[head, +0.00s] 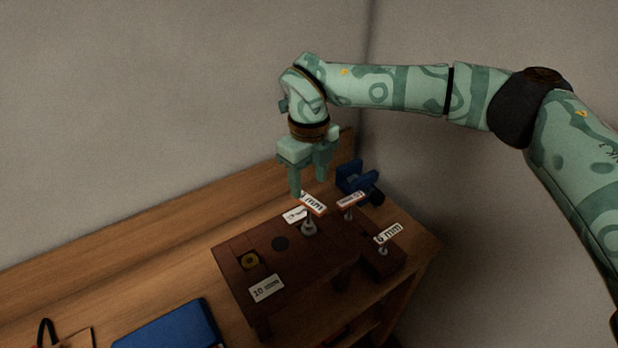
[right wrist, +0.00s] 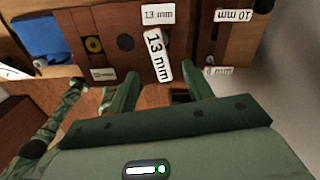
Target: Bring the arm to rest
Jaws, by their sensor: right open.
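My right gripper (head: 309,183) hangs fingers down over the back part of a dark brown wooden block (head: 300,278). It is open and appears empty. A white tag marked 13 mm (right wrist: 157,56) shows just beyond the fingertips of the right gripper (right wrist: 160,82) in the right wrist view. In the head view this tag (head: 313,203) is above a small metal piece (head: 308,228) on the block, just under the fingers. Whether the fingers touch the tag is unclear. My left gripper does not show.
The block has a dark round hole (head: 280,243) and a brass-coloured ring (head: 251,260). Tags marked 10 mm (head: 351,199) and 6 mm (head: 388,233) stand to the right. A blue object (head: 357,178) is behind them. A blue box (head: 172,328) lies front left on the wooden bench (head: 120,290).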

